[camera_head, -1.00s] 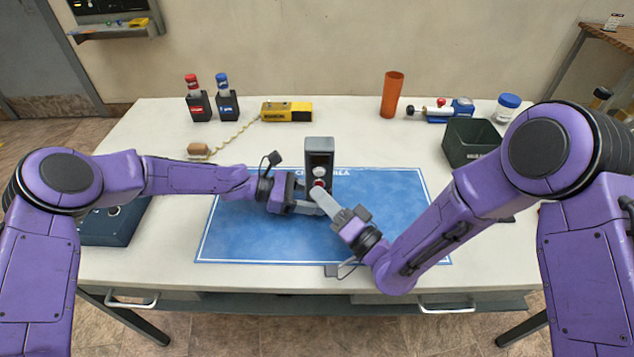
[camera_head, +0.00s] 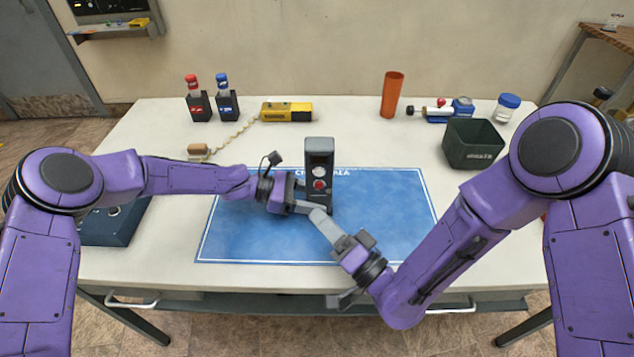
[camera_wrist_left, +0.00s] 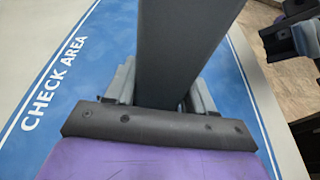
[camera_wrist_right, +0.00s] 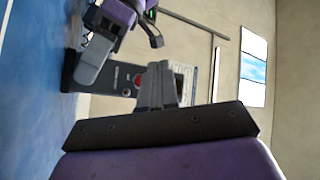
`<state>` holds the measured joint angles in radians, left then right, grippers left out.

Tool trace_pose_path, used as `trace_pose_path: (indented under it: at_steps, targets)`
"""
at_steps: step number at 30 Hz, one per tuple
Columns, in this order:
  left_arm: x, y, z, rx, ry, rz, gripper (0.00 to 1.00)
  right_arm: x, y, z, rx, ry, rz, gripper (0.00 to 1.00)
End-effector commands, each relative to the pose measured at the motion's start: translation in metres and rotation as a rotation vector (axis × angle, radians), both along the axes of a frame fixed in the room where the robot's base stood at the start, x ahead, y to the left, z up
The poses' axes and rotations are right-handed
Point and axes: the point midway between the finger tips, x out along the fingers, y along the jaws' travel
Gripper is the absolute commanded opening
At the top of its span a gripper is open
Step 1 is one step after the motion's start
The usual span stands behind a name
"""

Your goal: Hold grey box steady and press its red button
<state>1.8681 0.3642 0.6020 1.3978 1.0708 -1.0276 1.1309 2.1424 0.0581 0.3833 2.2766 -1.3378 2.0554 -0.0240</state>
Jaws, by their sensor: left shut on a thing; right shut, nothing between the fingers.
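The grey box (camera_head: 320,160) stands upright on the blue check area mat (camera_head: 250,235). Its red button (camera_head: 319,185) faces me, below a round white dial (camera_head: 319,172). My left gripper (camera_head: 312,208) is shut on the lower part of the grey box from the left; the box (camera_wrist_left: 185,50) also fills the middle of the left wrist view. My right gripper (camera_head: 318,215) is shut and empty, its tips in front of and below the red button, apart from it. In the right wrist view the red button (camera_wrist_right: 138,80) shows beyond the right fingers (camera_wrist_right: 160,85).
Behind stand red and blue bottles in black holders (camera_head: 212,105), a yellow device (camera_head: 287,111) with a coiled cord, an orange cup (camera_head: 392,95) and a dark green bin (camera_head: 472,143). A dark blue case (camera_head: 112,222) lies at the left. The mat's right part is clear.

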Motion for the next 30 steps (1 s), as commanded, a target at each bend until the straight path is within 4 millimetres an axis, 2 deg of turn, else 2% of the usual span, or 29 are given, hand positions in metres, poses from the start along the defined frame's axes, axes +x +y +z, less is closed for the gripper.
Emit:
trace_pose_path:
  at_steps: [4, 12, 13, 15, 25, 28, 30]
  targets:
    - [0.0, 0.0, 0.001, -0.001, -0.001, 0.0, 0.37, -0.014, 0.0, 0.0, 0.001, 0.002, 0.0, 0.0]
    - [0.0, 0.0, 0.001, -0.001, -0.001, 0.0, 0.37, -0.017, 0.0, 0.0, -0.001, 0.0, 0.001, 0.0]
    - [0.0, 0.0, 0.001, -0.001, -0.001, 0.0, 0.63, -0.017, 0.0, 0.0, 0.0, 0.0, 0.0, 0.0]
    - [0.0, 0.0, 0.001, -0.001, -0.001, 0.0, 0.83, -0.017, 0.0, 0.0, -0.001, 0.0, 0.001, 0.0]
    - [0.001, 0.004, 0.002, -0.001, 0.0, 0.001, 0.83, -0.017, 0.0, 0.0, -0.001, 0.0, 0.001, 0.0]
    - [0.001, 0.019, 0.007, -0.002, -0.001, 0.004, 0.83, -0.017, 0.0, 0.0, -0.001, 0.0, 0.001, 0.0]
    - [0.002, 0.036, 0.012, -0.002, -0.003, 0.005, 0.83, -0.017, 0.0, 0.0, -0.001, 0.0, 0.001, 0.0]
